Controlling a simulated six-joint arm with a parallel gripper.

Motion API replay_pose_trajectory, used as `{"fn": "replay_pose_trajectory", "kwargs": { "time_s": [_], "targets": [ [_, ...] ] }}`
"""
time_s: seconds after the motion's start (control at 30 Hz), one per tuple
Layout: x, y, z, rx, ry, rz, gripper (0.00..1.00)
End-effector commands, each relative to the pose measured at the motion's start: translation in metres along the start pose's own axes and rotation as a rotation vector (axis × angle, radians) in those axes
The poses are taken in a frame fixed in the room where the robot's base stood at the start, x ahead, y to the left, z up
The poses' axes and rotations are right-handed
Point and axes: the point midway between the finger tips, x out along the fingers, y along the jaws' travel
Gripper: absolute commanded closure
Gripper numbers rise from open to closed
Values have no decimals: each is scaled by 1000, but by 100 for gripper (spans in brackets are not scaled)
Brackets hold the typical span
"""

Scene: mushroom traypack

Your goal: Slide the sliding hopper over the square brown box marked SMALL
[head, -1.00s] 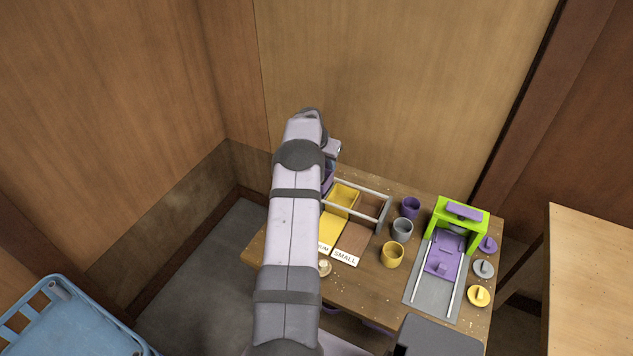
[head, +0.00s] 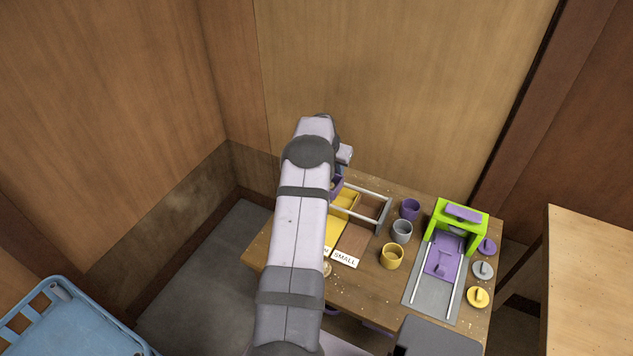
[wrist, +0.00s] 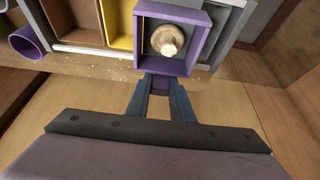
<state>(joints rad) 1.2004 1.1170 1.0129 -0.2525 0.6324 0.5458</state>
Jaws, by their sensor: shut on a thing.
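The sliding hopper (wrist: 203,42) is a purple square frame, and it shows in part beside my arm in the head view (head: 337,187). A pale mushroom (wrist: 168,40) shows inside its opening.
Two rails (head: 362,192) run over the boxes to a grey end bracket (head: 383,214). Purple (head: 410,209), grey (head: 402,231) and yellow (head: 391,256) cups stand to the right. Beyond is a green and purple press (head: 445,213), with lids beside it.

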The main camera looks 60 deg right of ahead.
Motion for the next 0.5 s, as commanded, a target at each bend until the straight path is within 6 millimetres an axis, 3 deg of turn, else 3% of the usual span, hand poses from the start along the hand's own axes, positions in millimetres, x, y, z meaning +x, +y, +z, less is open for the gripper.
{"fn": "replay_pose_trajectory", "kwargs": {
  "time_s": [0.5],
  "targets": [
    [0, 34, 0, 2, -3, 1, 92]
  ]
}}
